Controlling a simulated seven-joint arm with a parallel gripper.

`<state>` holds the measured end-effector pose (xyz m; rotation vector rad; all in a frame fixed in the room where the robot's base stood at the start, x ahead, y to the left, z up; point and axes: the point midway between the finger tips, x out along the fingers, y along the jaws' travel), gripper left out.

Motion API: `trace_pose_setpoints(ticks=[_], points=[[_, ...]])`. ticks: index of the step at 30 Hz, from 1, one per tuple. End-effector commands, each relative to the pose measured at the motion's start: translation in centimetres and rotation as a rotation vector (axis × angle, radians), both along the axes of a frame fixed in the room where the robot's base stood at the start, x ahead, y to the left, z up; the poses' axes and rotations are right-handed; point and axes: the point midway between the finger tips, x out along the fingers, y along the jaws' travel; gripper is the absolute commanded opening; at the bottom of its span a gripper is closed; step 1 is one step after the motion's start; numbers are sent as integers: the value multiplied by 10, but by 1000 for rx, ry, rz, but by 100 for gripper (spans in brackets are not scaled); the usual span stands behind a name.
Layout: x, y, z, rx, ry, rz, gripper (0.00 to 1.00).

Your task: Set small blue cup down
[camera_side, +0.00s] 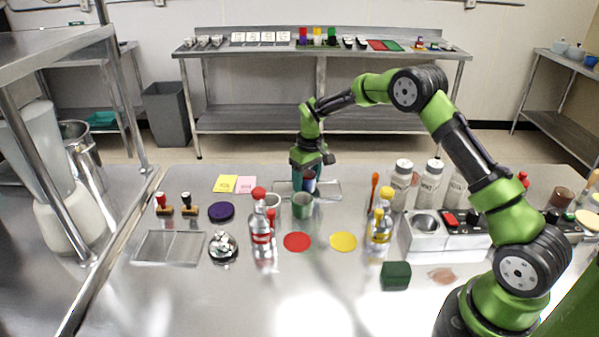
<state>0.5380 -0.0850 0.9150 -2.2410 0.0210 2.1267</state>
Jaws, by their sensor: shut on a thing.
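My gripper (309,176) points down near the middle of the steel table. It is shut on the small blue cup (310,182), which shows only in part below the fingers. A clear tray (331,190) lies behind and around this spot. A grey-green cup (302,206) stands just in front and overlaps the view of the blue cup's lower part. I cannot tell whether the blue cup touches the tray or hangs above it.
A pale cup (273,203) and bottles with red caps (261,228) stand to the left. A bottle with a yellow cap (379,235) stands front right. Red (297,241) and yellow (343,241) discs lie in front. An empty clear tray (169,248) lies at left.

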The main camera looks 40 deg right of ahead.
Motion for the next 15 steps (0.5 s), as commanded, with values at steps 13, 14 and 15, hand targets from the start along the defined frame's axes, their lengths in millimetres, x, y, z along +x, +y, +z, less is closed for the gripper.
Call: trace_pose_setpoints(ticks=[13, 14, 15], points=[[0, 0, -3, 0, 1, 0, 86], [0, 0, -3, 0, 1, 0, 86], [0, 0, -3, 0, 0, 0, 86]])
